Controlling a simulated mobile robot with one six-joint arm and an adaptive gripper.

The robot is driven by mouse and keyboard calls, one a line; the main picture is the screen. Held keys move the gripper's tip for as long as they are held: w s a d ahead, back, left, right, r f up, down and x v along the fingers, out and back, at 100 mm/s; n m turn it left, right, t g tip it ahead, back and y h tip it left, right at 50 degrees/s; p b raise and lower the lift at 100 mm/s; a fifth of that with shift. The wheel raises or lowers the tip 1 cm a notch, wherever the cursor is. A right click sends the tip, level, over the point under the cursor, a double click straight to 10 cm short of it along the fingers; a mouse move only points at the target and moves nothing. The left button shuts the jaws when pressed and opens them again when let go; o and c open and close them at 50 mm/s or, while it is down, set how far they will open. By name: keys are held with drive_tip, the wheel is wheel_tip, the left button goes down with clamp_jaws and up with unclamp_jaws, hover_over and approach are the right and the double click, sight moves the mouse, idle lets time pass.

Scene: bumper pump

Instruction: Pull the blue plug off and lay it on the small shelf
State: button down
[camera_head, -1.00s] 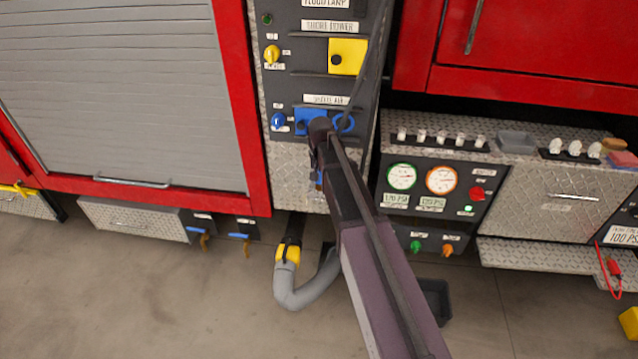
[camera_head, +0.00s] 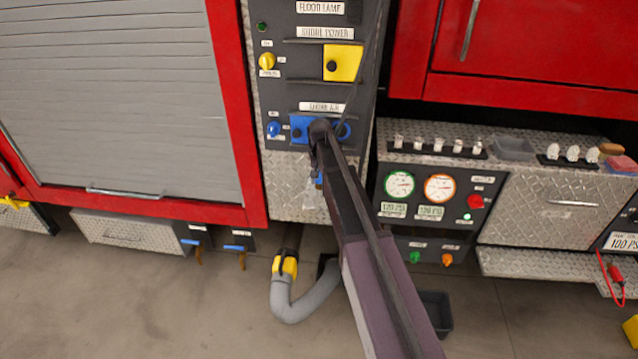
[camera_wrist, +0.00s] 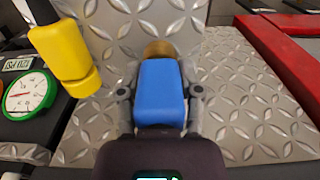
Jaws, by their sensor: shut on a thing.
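The blue plug (camera_wrist: 160,92) shows large in the wrist view, with a brass end (camera_wrist: 159,49) pointing away from me toward bright diamond plate. My gripper (camera_wrist: 160,100) is shut on it, one finger on each side. In the head view my gripper (camera_head: 317,168) is below the shore air panel, mostly hidden by my arm; only a bit of blue shows there. The blue shore air socket plate (camera_head: 300,128) is above it, partly behind my arm. I cannot tell whether the brass end touches anything. A diamond-plate shelf (camera_head: 545,266) juts out at the lower right.
A yellow plug-like part (camera_wrist: 66,55) is close left of my gripper in the wrist view. The gauge panel (camera_head: 421,208) is right of my arm. Small items and a grey tray (camera_head: 513,148) sit on the ledge above. A grey hose (camera_head: 305,301) is below.

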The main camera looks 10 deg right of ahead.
sight(320, 186)
drive_tip(key=shift+f+b, duration=1.1)
drive_tip(key=shift+f, duration=0.4)
drive_tip(key=shift+c, duration=0.9)
unclamp_jaws()
drive_tip(key=shift+r, duration=0.1)
